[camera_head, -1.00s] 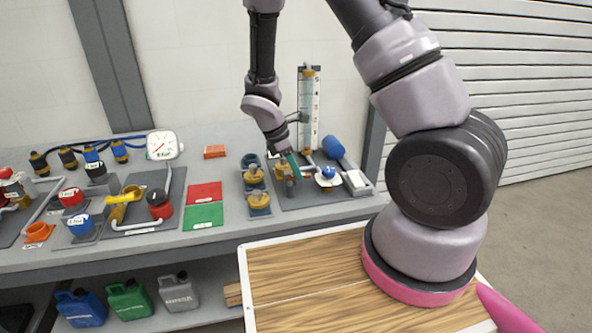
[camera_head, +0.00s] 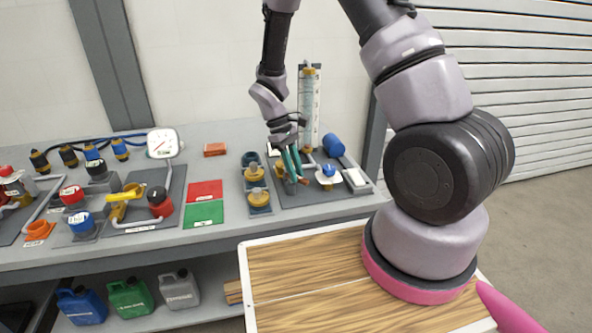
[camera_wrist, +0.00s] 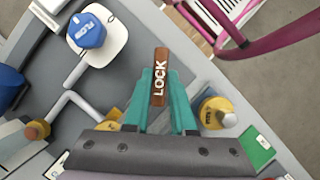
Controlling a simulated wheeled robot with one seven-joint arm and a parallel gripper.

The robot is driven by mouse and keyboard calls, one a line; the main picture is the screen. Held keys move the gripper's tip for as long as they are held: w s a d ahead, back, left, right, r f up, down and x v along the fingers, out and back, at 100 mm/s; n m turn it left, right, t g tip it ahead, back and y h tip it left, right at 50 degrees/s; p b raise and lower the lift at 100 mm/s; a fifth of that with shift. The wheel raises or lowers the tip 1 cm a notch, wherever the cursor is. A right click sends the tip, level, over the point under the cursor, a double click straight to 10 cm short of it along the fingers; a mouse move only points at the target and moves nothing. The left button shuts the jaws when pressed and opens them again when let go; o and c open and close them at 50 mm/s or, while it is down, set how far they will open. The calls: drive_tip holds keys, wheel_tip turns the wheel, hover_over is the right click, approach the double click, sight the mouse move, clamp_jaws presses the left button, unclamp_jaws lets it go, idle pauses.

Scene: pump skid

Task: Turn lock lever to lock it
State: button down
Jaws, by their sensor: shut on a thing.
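The lock lever (camera_wrist: 160,76) is a short brown bar with the word LOCK in white on top. In the wrist view it points away from my gripper, lengthwise between the two teal fingers. In the head view my gripper (camera_head: 293,172) reaches down from above, over the dark plate at the right of the bench. Only a small brown end of the lever shows there, beside the fingertips.
A blue-capped valve (camera_wrist: 86,30) on a white base stands close to the lever. A yellow fitting (camera_wrist: 216,112) stands on the other side. A tall sight gauge (camera_head: 309,105) rises behind my gripper, and a blue cylinder (camera_head: 333,146) lies to the right.

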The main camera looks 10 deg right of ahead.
drive_tip(key=m, duration=0.1)
drive_tip(key=m+y, duration=0.1)
drive_tip(key=m, duration=0.2)
drive_tip(key=shift+s+a+g+y, duration=0.1)
drive_tip(key=shift+a+g+y, duration=0.2)
drive_tip(key=shift+a+m+y, duration=0.25)
drive_tip(key=shift+m+y, duration=0.35)
drive_tip(key=shift+m, duration=1.1)
drive_tip(key=c, duration=0.7)
unclamp_jaws()
drive_tip(key=shift+c, duration=0.2)
drive_tip(key=v, duration=1)
drive_tip(key=shift+w+r, duration=0.2)
drive_tip(key=shift+r, duration=0.15)
